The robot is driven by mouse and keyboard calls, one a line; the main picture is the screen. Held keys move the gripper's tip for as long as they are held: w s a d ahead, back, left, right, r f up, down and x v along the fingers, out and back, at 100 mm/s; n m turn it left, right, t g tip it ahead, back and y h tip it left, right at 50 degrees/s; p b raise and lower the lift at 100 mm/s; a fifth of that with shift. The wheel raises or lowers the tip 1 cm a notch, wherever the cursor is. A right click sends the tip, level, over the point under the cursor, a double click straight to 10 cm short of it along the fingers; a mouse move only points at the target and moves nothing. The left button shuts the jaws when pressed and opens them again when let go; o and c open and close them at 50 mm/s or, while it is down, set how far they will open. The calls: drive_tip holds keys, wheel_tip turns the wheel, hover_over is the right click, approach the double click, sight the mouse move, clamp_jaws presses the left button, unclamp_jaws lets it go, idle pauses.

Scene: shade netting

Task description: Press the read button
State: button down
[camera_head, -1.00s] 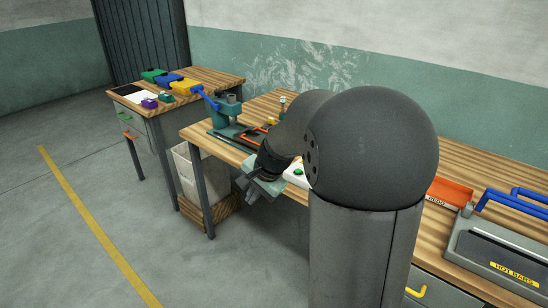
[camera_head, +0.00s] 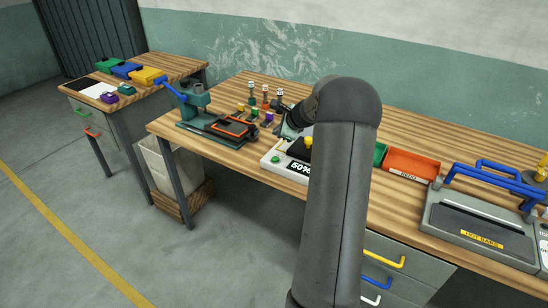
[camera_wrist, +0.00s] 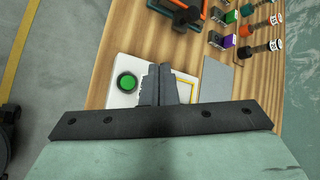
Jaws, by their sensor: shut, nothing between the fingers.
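A white device (camera_head: 290,172) marked with dark characters, partly hidden by my arm, sits near the front edge of the long bench. Its round green button (camera_head: 275,159) is on the left of its top. In the wrist view the green button (camera_wrist: 127,84) sits in a dark ring on the white top, just left of my fingers. My gripper (camera_wrist: 160,68) is shut and empty, with its fingertips over the device, right of the button and apart from it in the picture. I cannot tell their height above it. No wording shows on the button.
A teal press (camera_head: 194,102) with a blue lever stands left of the device. Several small stamps (camera_head: 265,105) stand behind it. An orange tray (camera_head: 412,165) and a grey sealer (camera_head: 482,228) with blue handles lie to the right.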

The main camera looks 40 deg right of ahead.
sight(278, 160)
wheel_tip(278, 160, down, 9)
drive_tip(key=b, duration=0.6)
drive_tip(key=shift+b, duration=0.3)
idle(1.9)
drive_tip(key=shift+f+b, duration=0.35)
drive_tip(key=shift+b, duration=0.1)
drive_tip(key=shift+f+b, duration=0.5)
drive_tip(key=shift+f, duration=0.05)
idle(0.5)
drive_tip(key=shift+r, duration=0.1)
drive_tip(key=shift+r+p, duration=0.65)
drive_tip(key=shift+r, duration=0.2)
